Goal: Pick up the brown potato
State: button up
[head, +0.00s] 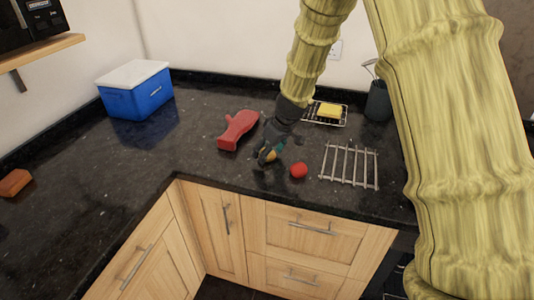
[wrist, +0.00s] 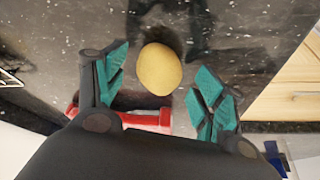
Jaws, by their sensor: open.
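The brown potato (wrist: 160,69) looks yellowish-tan and rounded in the wrist view, lying on the dark granite counter. My gripper (wrist: 162,78) is open, with one teal finger pad to the left of the potato and one to the right. Gaps show on both sides, so neither finger appears to touch it. In the head view my gripper (head: 269,153) points down close above the counter. Only a small yellow-orange patch of the potato (head: 271,156) shows there; the fingers hide the rest.
A red ball-shaped item (head: 299,170) sits just right of my gripper, and a red oven mitt (head: 238,130) lies to its left. A wire rack (head: 348,165), yellow sponge (head: 328,110) and dark container (head: 378,103) are farther right. A blue cooler (head: 137,95) stands back left.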

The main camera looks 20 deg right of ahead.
jog(key=shift+w+f, duration=0.1)
jog(key=shift+f, duration=0.15)
jog(key=c, duration=1.1)
jog(key=shift+c, duration=0.2)
jog(key=shift+r, duration=0.15)
